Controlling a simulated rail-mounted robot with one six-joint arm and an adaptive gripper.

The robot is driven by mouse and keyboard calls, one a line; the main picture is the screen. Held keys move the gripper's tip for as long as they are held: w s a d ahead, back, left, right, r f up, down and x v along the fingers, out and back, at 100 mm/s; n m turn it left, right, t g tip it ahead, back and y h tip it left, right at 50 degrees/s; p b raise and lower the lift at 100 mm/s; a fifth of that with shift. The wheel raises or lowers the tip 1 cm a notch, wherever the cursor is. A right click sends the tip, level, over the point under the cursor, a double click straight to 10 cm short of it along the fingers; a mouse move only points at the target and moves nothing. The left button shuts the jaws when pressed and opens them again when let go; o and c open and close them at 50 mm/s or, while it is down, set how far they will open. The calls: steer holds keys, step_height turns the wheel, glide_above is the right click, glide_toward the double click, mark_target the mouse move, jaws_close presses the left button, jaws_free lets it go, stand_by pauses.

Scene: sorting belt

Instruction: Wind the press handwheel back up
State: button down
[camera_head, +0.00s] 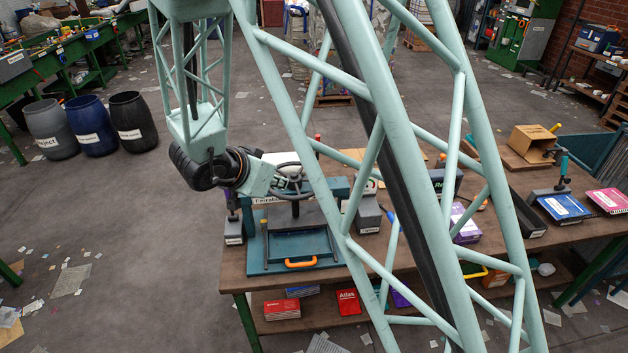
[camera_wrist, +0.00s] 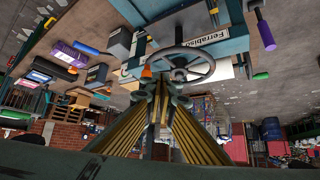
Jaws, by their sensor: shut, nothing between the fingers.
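The blue-green press (camera_head: 338,188), labelled "Ferrabi…", stands on the workbench with its dark spoked handwheel (camera_head: 291,184) on top. A grey block sits below the wheel, over a blue base with an orange handle (camera_head: 300,263). In the wrist view the handwheel (camera_wrist: 186,65) shows nearly whole. My gripper (camera_wrist: 160,88) is shut and empty, its fingertips close to the wheel's rim; I cannot tell whether they touch it. An orange piece (camera_wrist: 147,71) shows beside the rim near the fingertips. In the head view my wrist hides the fingertips.
Books lie on the shelf below. Several barrels (camera_head: 93,128) stand at the left. My lattice arm hides part of the bench.

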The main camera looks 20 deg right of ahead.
steer(key=shift+s+d+r+h, duration=0.15)
steer(key=shift+s+d+h, duration=0.25)
steer(key=shift+s+d, duration=0.55)
glide_toward(313, 183)
step_height(313, 183, down, 3)
steer(key=w+d, duration=0.1)
steer(key=shift+w+d+f, duration=0.25)
steer(key=shift+w+d, duration=0.75)
steer(key=shift+d, duration=0.25)
